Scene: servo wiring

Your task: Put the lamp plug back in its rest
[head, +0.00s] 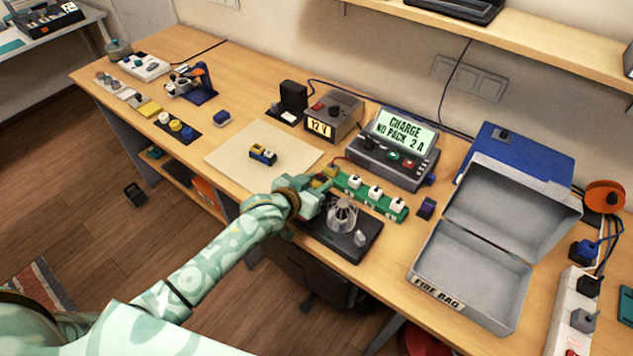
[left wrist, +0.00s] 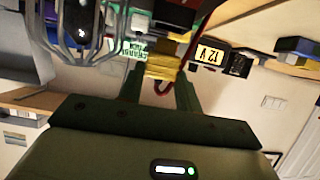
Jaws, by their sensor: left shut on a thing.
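My left gripper (head: 318,184) is over the front part of the bench, at the left end of a green strip (head: 391,207). It is shut on a yellow plug (left wrist: 162,66), which shows between the two fingers in the left wrist view. A red wire shows by the plug in that view. A wire-caged lamp (head: 342,214) stands on a black base (head: 352,247) just right of the gripper. The gripper hides part of the base. I cannot tell which part is the plug's rest, or whether the plug touches anything. My right gripper is not in view.
The green strip carries several white blocks. Behind it stand the charger (head: 390,158) and the 12 V supply (head: 335,113). An open grey box (head: 470,275) is at the right. A pale mat (head: 225,157) with a small yellow-blue object (head: 263,154) lies left, with free room around it.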

